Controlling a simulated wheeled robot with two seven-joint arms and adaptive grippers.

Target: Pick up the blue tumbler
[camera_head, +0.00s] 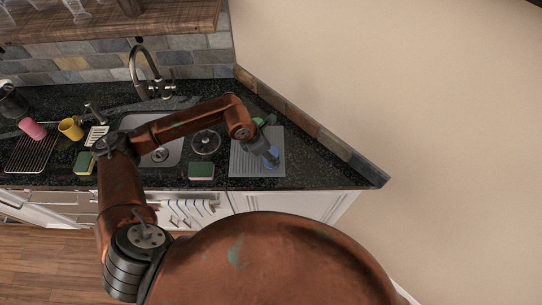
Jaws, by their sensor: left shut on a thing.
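The blue tumbler (272,165) is at the right end of the counter, over the grey ribbed drainer mat (244,166). My left gripper (270,158) reaches it from the upper left and is shut on it. The gripper covers part of the tumbler. I cannot tell whether the tumbler touches the mat or is held just above it. My right gripper is not in view.
A sink (166,160) with a tall tap (146,66) lies left of the mat. Green-and-yellow sponges, one at the front edge (201,171), lie nearby. A yellow mug (70,128) and pink tumbler (33,129) stand left. A green item (259,121) sits behind my gripper.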

